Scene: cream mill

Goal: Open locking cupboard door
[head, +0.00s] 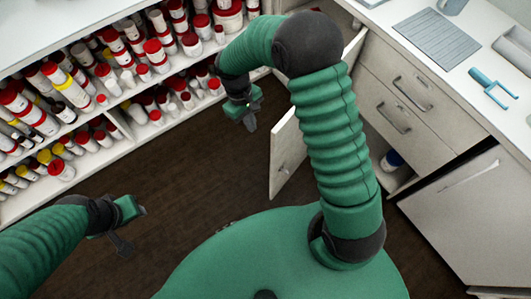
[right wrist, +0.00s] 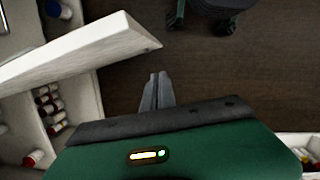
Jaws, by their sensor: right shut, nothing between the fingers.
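A pale cupboard door (head: 286,158) stands swung out from the cabinet in the head view, with a small dark fitting on its face. The middle of the door's far side is hidden behind my right arm. In the right wrist view the pale panel (right wrist: 75,52) runs in from the left, its end close above the fingers. My right gripper (head: 249,120) is left of the door in the head view, apart from it. Its fingers (right wrist: 157,92) are together and empty. My left gripper (head: 124,235) is over the floor at lower left; its finger gap is unclear.
Shelves (head: 128,88) packed with red-capped and yellow-capped bottles line the left. A drawer unit (head: 410,95) stands at right under a white counter (head: 400,12). A white lower cabinet (head: 470,215) is at lower right. Dark floor (head: 215,185) is clear between the grippers.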

